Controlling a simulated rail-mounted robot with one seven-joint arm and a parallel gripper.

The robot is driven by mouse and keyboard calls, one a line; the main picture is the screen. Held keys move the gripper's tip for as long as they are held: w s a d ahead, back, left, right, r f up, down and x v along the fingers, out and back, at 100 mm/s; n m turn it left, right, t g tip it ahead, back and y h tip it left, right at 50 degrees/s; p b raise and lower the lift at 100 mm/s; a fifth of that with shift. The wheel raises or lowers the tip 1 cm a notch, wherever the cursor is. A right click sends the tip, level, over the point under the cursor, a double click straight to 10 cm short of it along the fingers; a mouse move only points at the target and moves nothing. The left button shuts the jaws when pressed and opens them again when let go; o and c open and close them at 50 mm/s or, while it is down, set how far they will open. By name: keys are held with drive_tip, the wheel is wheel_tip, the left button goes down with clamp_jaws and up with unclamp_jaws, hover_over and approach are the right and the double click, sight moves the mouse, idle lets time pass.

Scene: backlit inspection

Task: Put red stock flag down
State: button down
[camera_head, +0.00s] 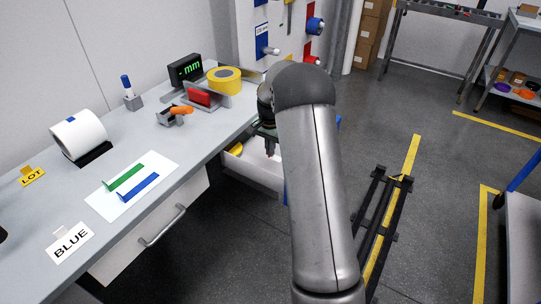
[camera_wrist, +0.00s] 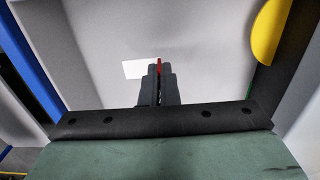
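My gripper (camera_wrist: 159,80) is shut on a thin red piece, which I take for the red stock flag (camera_wrist: 159,66); only its narrow edge shows between the fingertips in the wrist view. A white rectangle (camera_wrist: 138,69) lies beyond it to the left; I cannot tell if it touches the flag. In the head view my gripper (camera_head: 270,152) points down over an open white drawer (camera_head: 262,176) under the bench, with a hint of red at the fingertips. My arm hides part of the drawer.
A yellow object (camera_head: 236,148) is at the drawer's left side. The bench (camera_head: 190,142) carries a metal holder with a red block (camera_head: 199,96), a yellow tape roll (camera_head: 225,79), an orange-handled tool (camera_head: 181,110), and a white sheet (camera_head: 108,207) with green and blue strips.

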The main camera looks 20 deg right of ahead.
sight(270, 164)
drive_tip(key=shift+w+d+f, duration=0.15)
drive_tip(key=shift+f, duration=1.65)
drive_tip(key=shift+f, duration=0.2)
drive_tip(key=c, duration=1.7)
unclamp_jaws()
drive_tip(key=shift+r, duration=0.15)
